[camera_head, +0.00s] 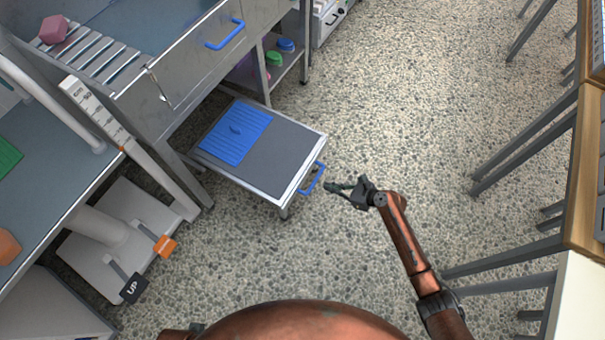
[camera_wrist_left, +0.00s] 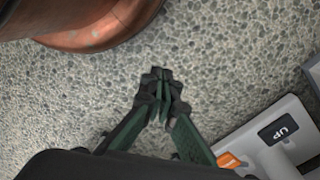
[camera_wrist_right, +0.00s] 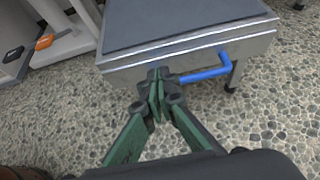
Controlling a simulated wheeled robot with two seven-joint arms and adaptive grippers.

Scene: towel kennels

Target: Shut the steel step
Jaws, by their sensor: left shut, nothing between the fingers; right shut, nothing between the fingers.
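The steel step (camera_head: 285,171) is pulled out from under the steel bench, with a grey top, a blue ribbed mat and a blue handle (camera_head: 312,178) on its front. My right gripper (camera_head: 330,186) is shut and empty, just in front of the step near the handle. In the right wrist view the step's front face (camera_wrist_right: 190,62) lies beyond the shut fingers (camera_wrist_right: 157,85), and the blue handle (camera_wrist_right: 205,75) is to their right. I cannot tell whether the fingers touch it. My left gripper (camera_wrist_left: 160,85) is shut and empty above the floor.
A white pedal base with an orange pedal (camera_head: 164,246) and a black "UP" pedal (camera_head: 133,288) stands left of the step. A drawer front with a blue handle (camera_head: 225,34) is above it. Table legs (camera_head: 525,150) stand at right. The speckled floor between is clear.

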